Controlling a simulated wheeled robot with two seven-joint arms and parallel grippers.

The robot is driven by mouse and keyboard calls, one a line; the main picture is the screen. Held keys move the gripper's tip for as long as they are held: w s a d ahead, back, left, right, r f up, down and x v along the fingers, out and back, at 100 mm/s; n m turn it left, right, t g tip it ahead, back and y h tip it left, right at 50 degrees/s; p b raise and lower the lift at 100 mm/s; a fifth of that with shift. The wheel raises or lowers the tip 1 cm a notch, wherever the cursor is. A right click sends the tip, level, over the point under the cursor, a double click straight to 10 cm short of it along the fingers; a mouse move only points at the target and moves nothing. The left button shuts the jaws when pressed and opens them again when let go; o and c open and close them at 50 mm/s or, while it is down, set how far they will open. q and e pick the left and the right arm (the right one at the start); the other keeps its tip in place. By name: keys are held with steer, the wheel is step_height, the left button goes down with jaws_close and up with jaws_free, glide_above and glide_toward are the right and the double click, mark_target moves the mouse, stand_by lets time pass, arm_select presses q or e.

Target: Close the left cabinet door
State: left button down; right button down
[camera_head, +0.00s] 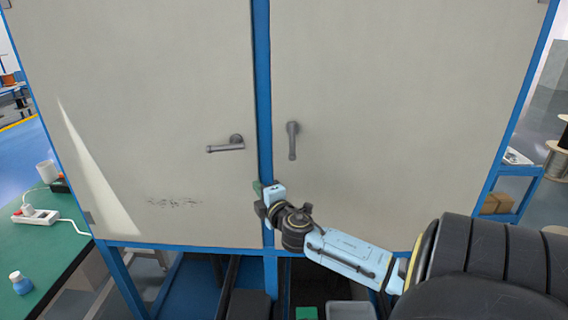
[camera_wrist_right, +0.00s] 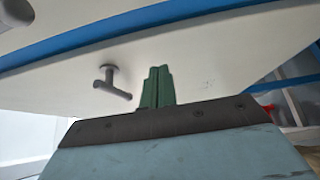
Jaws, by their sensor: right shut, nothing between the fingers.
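The left cabinet door (camera_head: 150,100) is a large pale grey panel that looks about flush with the blue frame. Its dark lever handle (camera_head: 226,145) points left, roughly horizontal; the handle (camera_wrist_right: 112,82) also shows in the right wrist view. My right gripper (camera_head: 257,187) is at the lower right edge of this door, below the handle and beside the blue centre post (camera_head: 263,100). Its green fingers (camera_wrist_right: 157,87) are shut together with nothing between them. I cannot tell whether they touch the door. My left gripper is not in view.
The right cabinet door (camera_head: 390,110) looks flat in the frame, its handle (camera_head: 292,140) pointing down. A green table (camera_head: 50,250) with a power strip (camera_head: 35,215) and a small bottle (camera_head: 20,283) stands at the left. A blue shelf (camera_head: 515,190) and a spool (camera_head: 557,160) are at the right.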

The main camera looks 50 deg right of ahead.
steer(key=d+v, duration=0.1)
steer(key=v, duration=0.7)
steer(key=shift+s+f+b, duration=0.3)
steer(key=shift+s+b, duration=0.05)
steer(key=shift+b, duration=0.05)
steer(key=shift+d, duration=0.15)
